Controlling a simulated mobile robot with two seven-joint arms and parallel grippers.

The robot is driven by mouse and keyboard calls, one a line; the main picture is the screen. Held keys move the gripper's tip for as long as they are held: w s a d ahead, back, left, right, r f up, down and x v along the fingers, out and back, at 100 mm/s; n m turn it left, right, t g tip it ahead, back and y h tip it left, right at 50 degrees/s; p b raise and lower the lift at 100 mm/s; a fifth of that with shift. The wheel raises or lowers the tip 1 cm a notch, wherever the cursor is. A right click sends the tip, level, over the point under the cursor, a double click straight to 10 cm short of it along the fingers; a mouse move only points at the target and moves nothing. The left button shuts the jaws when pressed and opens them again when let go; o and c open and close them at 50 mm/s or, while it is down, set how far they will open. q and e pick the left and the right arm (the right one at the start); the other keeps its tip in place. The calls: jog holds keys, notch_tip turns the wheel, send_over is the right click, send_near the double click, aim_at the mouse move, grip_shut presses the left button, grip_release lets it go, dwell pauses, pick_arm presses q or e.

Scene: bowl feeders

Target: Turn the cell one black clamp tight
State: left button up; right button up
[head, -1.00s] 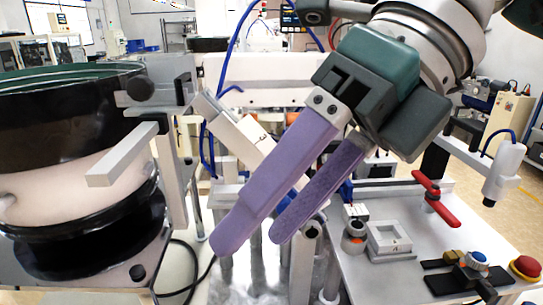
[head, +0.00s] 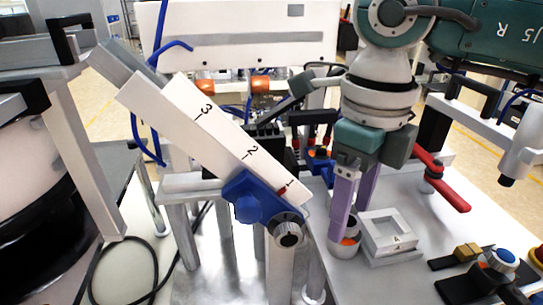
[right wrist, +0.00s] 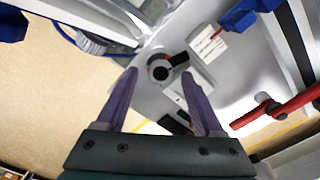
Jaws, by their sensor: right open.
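The likely black clamp (right wrist: 178,60) is a short black lever on a round grey post with an orange ring, in the right wrist view. In the head view its round base (head: 345,250) stands at the front of the right-hand plate, partly hidden by my fingers. My right gripper (head: 350,222) points down over it, its purple fingers open. In the right wrist view the fingertips (right wrist: 160,74) lie on either side of the round post. I cannot tell whether they touch it. My left gripper is not in view.
A white fixture marked A (head: 390,240) stands close right of the fingers. A red lever (head: 440,185) is behind it. A tilted numbered rail (head: 215,130) with a blue block (head: 250,203) and ribbed knob (head: 288,234) stands left. A blue button (head: 504,257) is front right.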

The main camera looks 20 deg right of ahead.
jog(key=shift+f, duration=0.4)
grip_shut()
dwell(0.4)
